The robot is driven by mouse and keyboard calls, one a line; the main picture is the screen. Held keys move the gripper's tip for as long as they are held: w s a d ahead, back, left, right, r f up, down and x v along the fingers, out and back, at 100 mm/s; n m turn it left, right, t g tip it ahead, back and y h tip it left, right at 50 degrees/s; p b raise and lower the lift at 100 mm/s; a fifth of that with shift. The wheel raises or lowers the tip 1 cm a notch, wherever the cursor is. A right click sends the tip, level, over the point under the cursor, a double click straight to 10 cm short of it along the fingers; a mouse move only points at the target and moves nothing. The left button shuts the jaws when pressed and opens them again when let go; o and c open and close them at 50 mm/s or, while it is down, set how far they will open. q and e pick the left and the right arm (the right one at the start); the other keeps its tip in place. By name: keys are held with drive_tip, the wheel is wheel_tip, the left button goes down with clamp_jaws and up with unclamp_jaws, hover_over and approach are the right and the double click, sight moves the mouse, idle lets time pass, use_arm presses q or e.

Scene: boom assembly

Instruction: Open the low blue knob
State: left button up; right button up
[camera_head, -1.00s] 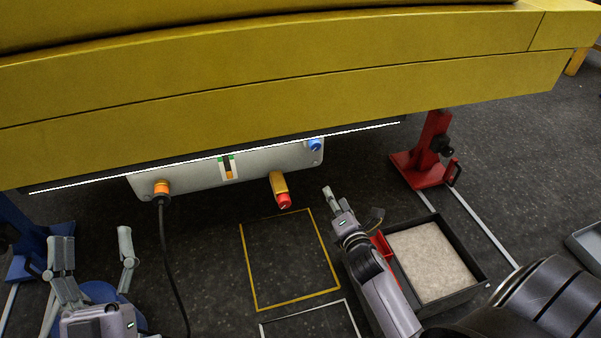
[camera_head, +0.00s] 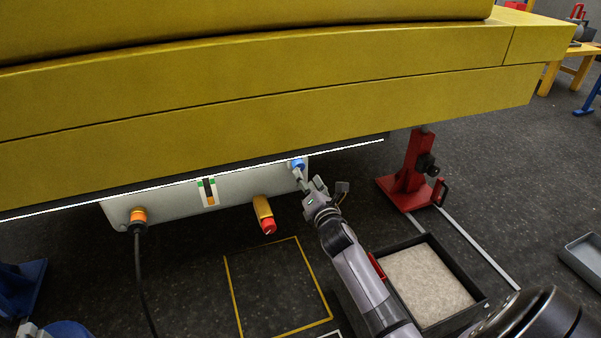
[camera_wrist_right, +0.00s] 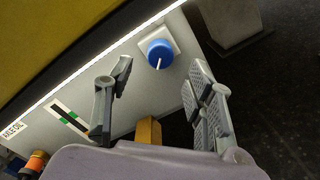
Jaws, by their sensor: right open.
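The low blue knob (camera_head: 297,163) is on the right end of the grey panel (camera_head: 180,196) under the yellow boom. In the right wrist view the knob (camera_wrist_right: 159,50) is round with a white pointer line and sits on a pale square plate. My right gripper (camera_head: 306,182) is just below and in front of it. In the wrist view the right gripper's fingers (camera_wrist_right: 160,74) are apart, one on each side of the knob in the picture, with nothing held. Contact with the knob does not show.
A yellow and red handle (camera_head: 264,214) hangs from the panel, left of my right gripper. An orange connector (camera_head: 138,216) with a black cable is farther left. A red stand (camera_head: 405,175) is to the right. A black tray (camera_head: 472,263) lies beside my right arm.

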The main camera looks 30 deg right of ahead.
sight(300, 168)
drive_tip(key=b+x, duration=0.1)
drive_tip(key=x, duration=0.5)
drive_tip(key=shift+w+f+b, duration=0.1)
drive_tip(key=shift+b, duration=0.2)
drive_tip(key=c, duration=1.2)
drive_tip(key=shift+o, duration=0.2)
